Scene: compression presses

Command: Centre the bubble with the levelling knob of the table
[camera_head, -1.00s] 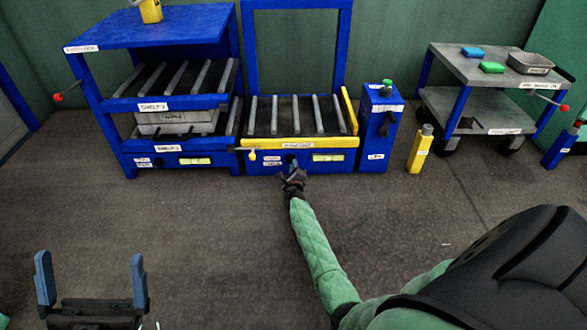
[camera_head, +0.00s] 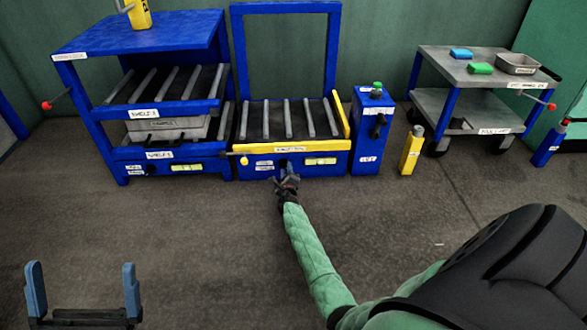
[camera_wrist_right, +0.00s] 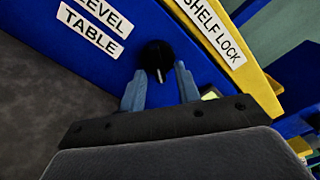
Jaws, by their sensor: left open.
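The roller table (camera_head: 290,150) is blue with a yellow front bar and a "LEVEL TABLE" label (camera_wrist_right: 93,22). Its black levelling knob (camera_wrist_right: 156,55) sits on the blue front face, beside that label. My left gripper (camera_head: 82,290) is open and empty, low at the left.
A blue shelf rack (camera_head: 140,35) adjoins the table on the left. A blue post (camera_head: 368,150) with a green button and a yellow bottle (camera_head: 411,150) stand on the right. A grey cart (camera_head: 480,70) is further right. The floor in front is clear.

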